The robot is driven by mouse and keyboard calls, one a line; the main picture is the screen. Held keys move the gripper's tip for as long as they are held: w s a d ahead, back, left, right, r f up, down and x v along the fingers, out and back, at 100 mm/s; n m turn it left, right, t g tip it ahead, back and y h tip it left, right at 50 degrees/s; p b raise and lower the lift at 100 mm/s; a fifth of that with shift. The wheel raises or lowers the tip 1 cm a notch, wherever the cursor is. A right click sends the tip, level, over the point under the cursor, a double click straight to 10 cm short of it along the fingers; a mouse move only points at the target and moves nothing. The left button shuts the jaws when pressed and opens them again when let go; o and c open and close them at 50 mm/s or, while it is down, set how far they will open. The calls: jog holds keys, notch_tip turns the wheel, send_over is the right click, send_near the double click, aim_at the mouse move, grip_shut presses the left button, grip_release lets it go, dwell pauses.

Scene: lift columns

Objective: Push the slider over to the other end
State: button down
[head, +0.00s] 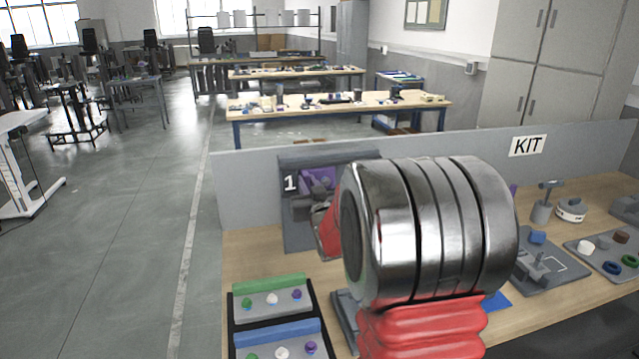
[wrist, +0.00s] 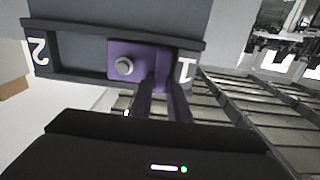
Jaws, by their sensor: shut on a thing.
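The purple slider (wrist: 117,51) sits in a dark grey rail (wrist: 75,55) on an upright panel. In the wrist view it is at the right part of the rail, close to the upside-down label 1; label 2 is at the left end. A round grey knob (wrist: 124,66) sticks out of it. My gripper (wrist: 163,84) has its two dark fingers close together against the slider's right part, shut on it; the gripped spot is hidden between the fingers. In the head view the purple slider (head: 322,178) shows beside label 1, partly hidden by my arm.
In the wrist view the rail left of the slider, toward label 2, is empty. In the head view a tray with green and blue strips (head: 270,285) and coloured knobs lies on the bench at the left front. Several parts lie at the right below the KIT sign (head: 528,145).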

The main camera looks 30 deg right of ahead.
jog(key=shift+w+a, duration=0.25)
jog(key=shift+a, duration=0.5)
jog(key=c, duration=1.7)
grip_release()
jog(key=shift+s, duration=0.15)
jog(key=v, duration=1.3)
jog(key=shift+s+a, duration=0.1)
jog(key=shift+s, duration=0.15)
